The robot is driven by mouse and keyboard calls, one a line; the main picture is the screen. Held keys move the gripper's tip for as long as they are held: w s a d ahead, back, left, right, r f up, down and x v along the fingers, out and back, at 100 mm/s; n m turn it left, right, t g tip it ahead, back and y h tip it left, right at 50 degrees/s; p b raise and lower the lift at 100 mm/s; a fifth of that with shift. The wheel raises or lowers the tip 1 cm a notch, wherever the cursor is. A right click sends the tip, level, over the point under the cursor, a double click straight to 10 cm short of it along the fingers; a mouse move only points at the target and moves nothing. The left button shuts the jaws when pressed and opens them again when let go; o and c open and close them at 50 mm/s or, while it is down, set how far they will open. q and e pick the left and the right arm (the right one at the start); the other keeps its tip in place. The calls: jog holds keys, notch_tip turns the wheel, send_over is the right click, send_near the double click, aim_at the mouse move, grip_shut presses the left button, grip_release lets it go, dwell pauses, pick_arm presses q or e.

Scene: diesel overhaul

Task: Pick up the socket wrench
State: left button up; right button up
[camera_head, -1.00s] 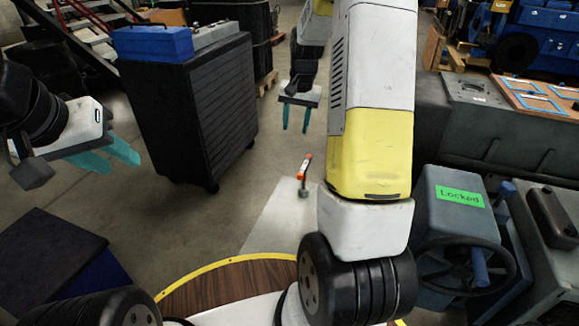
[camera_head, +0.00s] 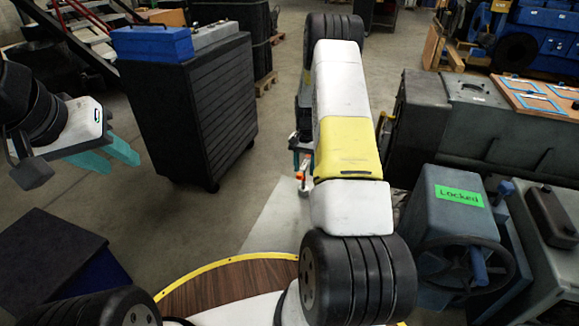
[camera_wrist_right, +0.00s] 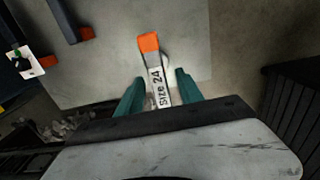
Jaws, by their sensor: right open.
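The socket wrench has an orange end and a white "Size 24" label. In the right wrist view the wrench (camera_wrist_right: 149,44) runs between the two teal fingers of my right gripper (camera_wrist_right: 158,78), which is open around it with a gap on either side. In the head view only a small orange and grey part of the wrench (camera_head: 302,181) shows, just below my right gripper (camera_head: 302,161), which my own arm partly hides. My left gripper (camera_head: 118,160) is open and empty at the far left, away from the wrench.
A pale sheet-like surface (camera_head: 270,222) lies under the wrench. Dark tools with orange ends (camera_wrist_right: 66,22) show at the upper left of the wrist view. A dark cabinet (camera_head: 205,115) stands left of the arm; a grey machine labelled "Locked" (camera_head: 440,205) stands right.

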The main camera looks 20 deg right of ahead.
aim_at(304, 180)
notch_tip(304, 180, down, 3)
jog(key=shift+r, duration=0.1)
grip_shut()
dwell(1.4)
